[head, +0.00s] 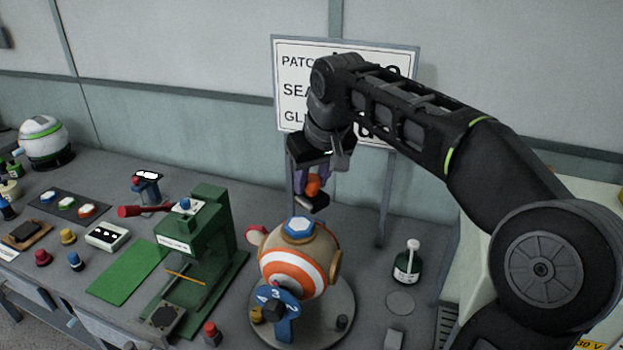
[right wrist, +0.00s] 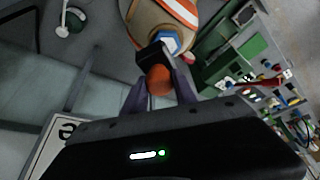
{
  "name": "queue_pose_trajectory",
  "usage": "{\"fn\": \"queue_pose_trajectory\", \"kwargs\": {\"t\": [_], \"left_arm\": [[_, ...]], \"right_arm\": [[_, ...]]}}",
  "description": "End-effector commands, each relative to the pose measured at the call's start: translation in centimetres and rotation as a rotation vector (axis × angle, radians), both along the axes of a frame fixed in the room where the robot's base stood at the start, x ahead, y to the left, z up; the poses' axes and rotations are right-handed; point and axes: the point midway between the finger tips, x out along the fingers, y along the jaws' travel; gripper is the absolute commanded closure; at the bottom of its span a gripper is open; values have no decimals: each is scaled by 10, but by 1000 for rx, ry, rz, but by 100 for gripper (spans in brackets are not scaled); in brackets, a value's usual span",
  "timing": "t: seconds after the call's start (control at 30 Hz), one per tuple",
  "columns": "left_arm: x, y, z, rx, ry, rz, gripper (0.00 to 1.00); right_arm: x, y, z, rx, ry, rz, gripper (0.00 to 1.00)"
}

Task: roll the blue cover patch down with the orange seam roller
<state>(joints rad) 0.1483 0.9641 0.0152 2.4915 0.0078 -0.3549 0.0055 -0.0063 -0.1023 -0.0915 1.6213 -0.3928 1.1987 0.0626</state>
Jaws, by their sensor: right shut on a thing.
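The blue cover patch (head: 299,227) lies on top of a tan ball with orange and white stripes (head: 289,264). The patch also shows in the right wrist view (right wrist: 171,43), partly behind the roller. My right gripper (head: 311,180) points down above and behind the ball. It is shut on the orange seam roller (head: 313,187), whose orange part (right wrist: 159,80) sits between the purple-grey fingers. The roller's dark head (head: 317,203) hangs below the fingers. In the head view it looks apart from the patch. My left gripper is not in view.
The ball sits on a round grey base with a blue numbered dial (head: 278,299) in front. A green press (head: 205,235) stands close on its left. A dark green bottle (head: 407,264) stands on the right. A sign (head: 290,60) stands behind my arm.

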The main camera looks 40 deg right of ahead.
Motion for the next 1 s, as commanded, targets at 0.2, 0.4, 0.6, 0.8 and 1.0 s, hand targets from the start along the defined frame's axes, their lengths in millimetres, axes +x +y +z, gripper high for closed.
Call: {"fn": "queue_pose_trajectory", "kwargs": {"t": [0.2,0.4,0.6,0.8,1.0], "left_arm": [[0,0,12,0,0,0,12],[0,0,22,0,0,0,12],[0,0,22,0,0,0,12],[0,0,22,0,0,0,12],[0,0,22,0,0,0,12]], "right_arm": [[0,0,14,0,-2,0,100],[1,0,29,0,-3,0,100],[1,0,31,0,-2,0,100],[1,0,31,0,-2,0,100],[1,0,31,0,-2,0,100]]}}
